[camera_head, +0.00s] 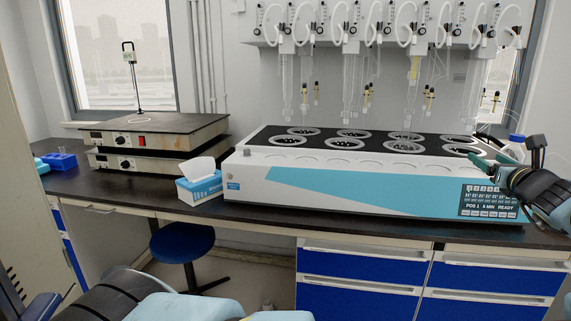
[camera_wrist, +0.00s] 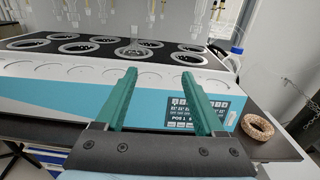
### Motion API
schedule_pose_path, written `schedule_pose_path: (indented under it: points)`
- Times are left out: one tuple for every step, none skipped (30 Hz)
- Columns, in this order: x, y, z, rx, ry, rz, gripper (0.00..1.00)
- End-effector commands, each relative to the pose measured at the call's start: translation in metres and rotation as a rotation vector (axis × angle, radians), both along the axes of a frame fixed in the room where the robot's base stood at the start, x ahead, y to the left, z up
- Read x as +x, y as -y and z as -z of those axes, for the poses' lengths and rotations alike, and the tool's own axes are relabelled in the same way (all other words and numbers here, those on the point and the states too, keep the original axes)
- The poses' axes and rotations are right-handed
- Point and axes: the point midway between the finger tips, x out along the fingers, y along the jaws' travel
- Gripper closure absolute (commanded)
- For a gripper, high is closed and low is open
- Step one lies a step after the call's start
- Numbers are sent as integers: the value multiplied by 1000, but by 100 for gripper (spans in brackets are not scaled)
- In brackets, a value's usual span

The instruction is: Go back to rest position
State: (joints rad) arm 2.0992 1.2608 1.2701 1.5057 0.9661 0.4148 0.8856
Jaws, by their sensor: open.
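My gripper (camera_head: 487,162) is at the right of the head view, in front of the right end of the multi distiller. In the wrist view my gripper (camera_wrist: 160,84) shows two green fingers spread apart with nothing between them. The distiller (camera_head: 330,180) is a long white and light-blue unit with a black top and several round heating wells. Its dark display panel (camera_head: 488,200) is below my gripper, and it also shows in the wrist view (camera_wrist: 181,113) partly behind the right finger. A clear glass vessel (camera_wrist: 136,46) stands at one well in the wrist view.
Glass condensers (camera_head: 350,85) with white tubes hang above the distiller. A tissue box (camera_head: 201,187) and stacked hot plates (camera_head: 150,140) stand to the left. A cork ring (camera_wrist: 257,126) lies on the dark bench at right. A blue-capped bottle (camera_wrist: 235,57) stands behind. A blue stool (camera_head: 182,243) is below.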

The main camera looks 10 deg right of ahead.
Motion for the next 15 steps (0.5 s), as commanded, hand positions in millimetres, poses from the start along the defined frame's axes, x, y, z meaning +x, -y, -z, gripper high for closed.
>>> schedule_pose_path:
  points:
    - [7, -5, 1, -4, -8, -13, 29]
    - [9, -6, 2, -7, -12, -17, 29]
    - [12, -8, 3, -11, -18, -23, 29]
    - [14, -10, 3, -14, -23, -27, 29]
    - [17, -12, 4, -17, -28, -33, 29]
    - [22, -16, 5, -23, -37, -43, 29]
    - [26, -18, 6, -28, -43, -51, 29]
    - [29, -21, 8, -32, -50, -58, 29]
    - [33, -24, 9, -37, -58, -67, 29]
    - [36, -27, 10, -41, -64, -73, 29]
    - [41, -31, 12, -46, -74, -84, 29]
    - [48, -36, 14, -55, -86, -98, 29]
    - [53, -40, 16, -61, -94, -109, 29]
    - [57, -44, 17, -68, -104, -119, 29]
    - [66, -52, 20, -80, -121, -139, 29]
